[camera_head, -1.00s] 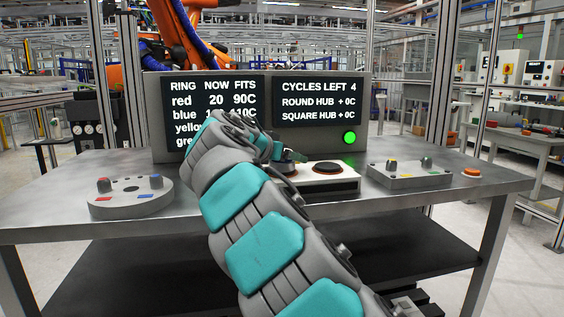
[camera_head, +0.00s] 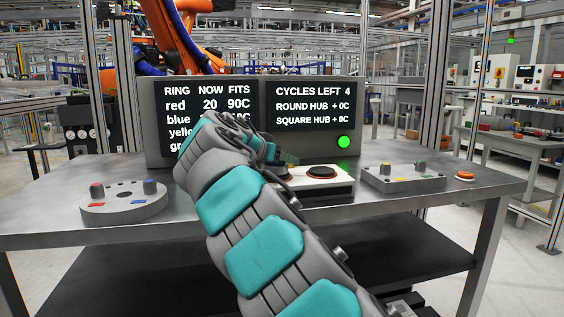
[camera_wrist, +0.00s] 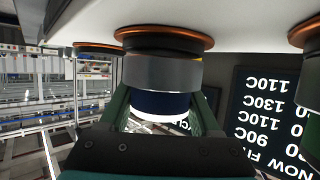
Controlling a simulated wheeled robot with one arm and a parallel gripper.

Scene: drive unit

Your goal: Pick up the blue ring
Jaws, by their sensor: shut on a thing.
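My gripper (camera_wrist: 162,106) is shut on a grey metal ring with a dark blue band, the blue ring (camera_wrist: 160,102), in the upside-down wrist view. A green finger lies on each side of it, and its near end is pale. The ring's grey part is right against an orange-rimmed black pad (camera_wrist: 163,40); I cannot tell whether they touch. In the head view my gripper (camera_head: 277,158) is mostly hidden behind my own arm, above the left part of the white block (camera_head: 322,187), and the ring cannot be made out.
A second black pad (camera_head: 322,171) on the block is bare. A round grey fixture (camera_head: 122,208) with pegs stands left, a grey plate (camera_head: 405,180) with pegs right, beside an orange button (camera_head: 465,176). A display panel (camera_head: 362,140) with a green light stands behind.

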